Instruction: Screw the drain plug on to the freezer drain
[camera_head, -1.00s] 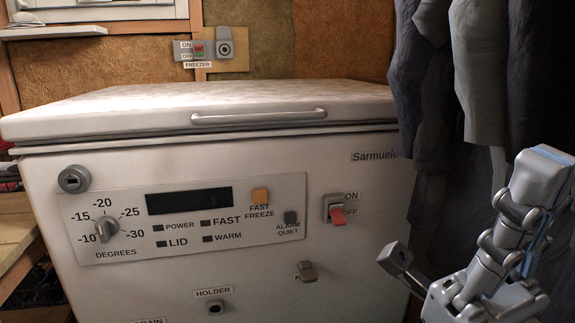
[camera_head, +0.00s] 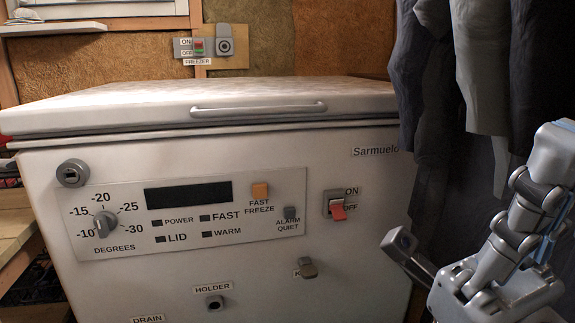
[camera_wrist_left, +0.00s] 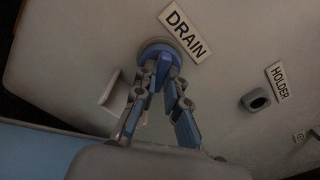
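The freezer drain is a round grey fitting (camera_wrist_left: 157,46) below the DRAIN label in the left wrist view. A blue drain plug (camera_wrist_left: 164,57) sits at it, in line with the fitting. How far it is screwed on cannot be told. My left gripper (camera_wrist_left: 162,75) has its two fingertips closed in on the sides of the plug. In the head view the drain and my left gripper are below the picture; only the DRAIN label (camera_head: 148,319) shows. My right gripper (camera_head: 420,268) is at the lower right, in front of the freezer; its finger opening is unclear.
The white freezer (camera_head: 250,265) fills the middle, with a HOLDER socket (camera_head: 214,302), a control panel and a red switch (camera_head: 338,211). Dark clothes (camera_head: 440,130) hang at the right. A wooden bench (camera_head: 14,235) stands at the left.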

